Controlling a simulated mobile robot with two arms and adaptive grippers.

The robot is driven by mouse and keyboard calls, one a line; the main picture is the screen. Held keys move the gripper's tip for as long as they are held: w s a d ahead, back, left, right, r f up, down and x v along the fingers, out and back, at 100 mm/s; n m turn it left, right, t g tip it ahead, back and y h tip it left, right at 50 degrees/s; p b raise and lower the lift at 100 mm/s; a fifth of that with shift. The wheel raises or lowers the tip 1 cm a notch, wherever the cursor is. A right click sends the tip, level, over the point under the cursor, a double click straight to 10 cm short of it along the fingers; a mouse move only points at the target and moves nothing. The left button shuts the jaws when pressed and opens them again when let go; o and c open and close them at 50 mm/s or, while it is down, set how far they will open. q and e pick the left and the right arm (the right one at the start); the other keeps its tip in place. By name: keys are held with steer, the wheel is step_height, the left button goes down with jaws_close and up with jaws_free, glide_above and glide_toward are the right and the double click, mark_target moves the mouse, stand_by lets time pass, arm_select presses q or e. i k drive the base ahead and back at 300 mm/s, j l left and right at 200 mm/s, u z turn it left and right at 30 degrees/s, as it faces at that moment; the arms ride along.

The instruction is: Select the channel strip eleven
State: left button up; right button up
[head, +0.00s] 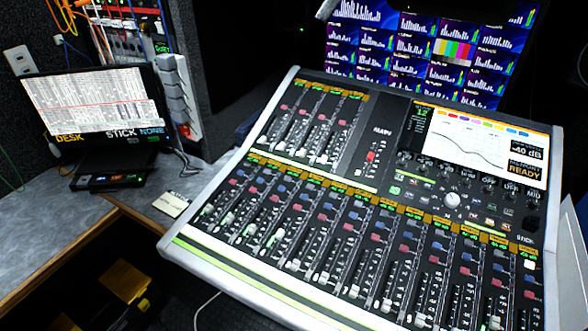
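The mixing console (190,240) stands tilted across the middle and right, with a long lower row of channel strips. Each strip has a blue and a red button above a fader. I cannot read the strip numbers, so which one is eleven is not certain. Neither gripper is in view.
A monitor wall (420,50) stands behind the console. At left a laptop-like screen (95,100) reads "DESK STICK NONE", with a dark box (115,178) before it. A small card (171,204) lies on the grey desk (40,225). A patch panel with cables (125,30) is behind.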

mark_target(500, 254)
steer(key=z, duration=1.65)
